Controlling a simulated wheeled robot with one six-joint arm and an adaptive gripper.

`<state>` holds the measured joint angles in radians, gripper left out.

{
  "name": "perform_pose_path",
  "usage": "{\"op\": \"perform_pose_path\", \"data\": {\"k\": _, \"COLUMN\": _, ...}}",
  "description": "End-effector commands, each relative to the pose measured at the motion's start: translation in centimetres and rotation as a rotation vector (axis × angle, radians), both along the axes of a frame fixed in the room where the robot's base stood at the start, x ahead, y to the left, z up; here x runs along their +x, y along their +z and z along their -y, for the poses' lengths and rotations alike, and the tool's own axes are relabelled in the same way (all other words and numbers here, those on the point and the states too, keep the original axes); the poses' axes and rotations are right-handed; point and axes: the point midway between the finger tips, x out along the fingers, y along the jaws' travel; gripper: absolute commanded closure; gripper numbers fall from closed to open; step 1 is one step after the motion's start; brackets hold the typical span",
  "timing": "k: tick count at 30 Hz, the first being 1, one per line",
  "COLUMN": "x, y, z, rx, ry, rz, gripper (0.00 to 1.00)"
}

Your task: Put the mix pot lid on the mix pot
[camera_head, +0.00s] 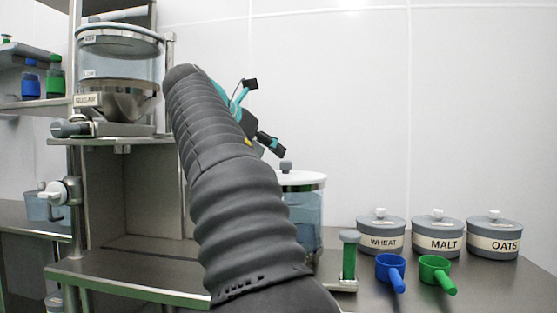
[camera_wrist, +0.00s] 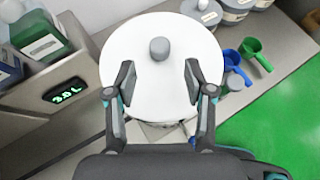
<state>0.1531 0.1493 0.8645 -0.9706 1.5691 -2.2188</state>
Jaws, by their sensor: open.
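The mix pot lid (camera_head: 302,178) is a white disc with a grey knob (camera_head: 286,166). In the head view it lies level on top of the mix pot (camera_head: 308,212), a bluish see-through vessel partly hidden behind my arm. In the wrist view the lid (camera_wrist: 135,60) fills the middle, with its knob (camera_wrist: 160,49) just beyond the fingertips. My gripper (camera_wrist: 160,72) is open and empty, one finger to each side of the knob's line. In the head view my gripper (camera_head: 262,116) is above and left of the lid, apart from it.
Lidded pots of wheat (camera_head: 381,242), malt (camera_head: 436,244) and oats (camera_head: 493,245) stand at right. A blue scoop (camera_head: 391,270), a green scoop (camera_head: 436,270) and a grey-capped green tube (camera_head: 349,262) are in front. A steel dispenser stand (camera_head: 110,262) is at left.

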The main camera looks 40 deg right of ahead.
Motion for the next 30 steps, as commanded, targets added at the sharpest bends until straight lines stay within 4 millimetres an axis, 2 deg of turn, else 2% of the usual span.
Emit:
{"op": "perform_pose_path", "data": {"k": 3, "x": -0.2, "y": 1.0, "z": -2.0, "rx": 0.000, "ry": 0.004, "rz": 0.001, "gripper": 0.47}}
{"op": "perform_pose_path", "data": {"k": 9, "x": -0.7, "y": 2.0, "z": -3.7, "rx": 0.000, "ry": 0.001, "rz": 0.000, "gripper": 0.47}}
{"op": "perform_pose_path", "data": {"k": 21, "x": -0.8, "y": 2.2, "z": -4.3, "rx": 0.004, "ry": 0.002, "rz": 0.007, "gripper": 0.47}}
{"op": "perform_pose_path", "data": {"k": 26, "x": -1.0, "y": 0.5, "z": -5.1, "rx": 0.064, "ry": 0.006, "rz": 0.103, "gripper": 0.47}}
{"op": "perform_pose_path", "data": {"k": 30, "x": -1.5, "y": -3.3, "z": -7.1, "rx": 0.204, "ry": -0.009, "rz": 0.276, "gripper": 0.47}}
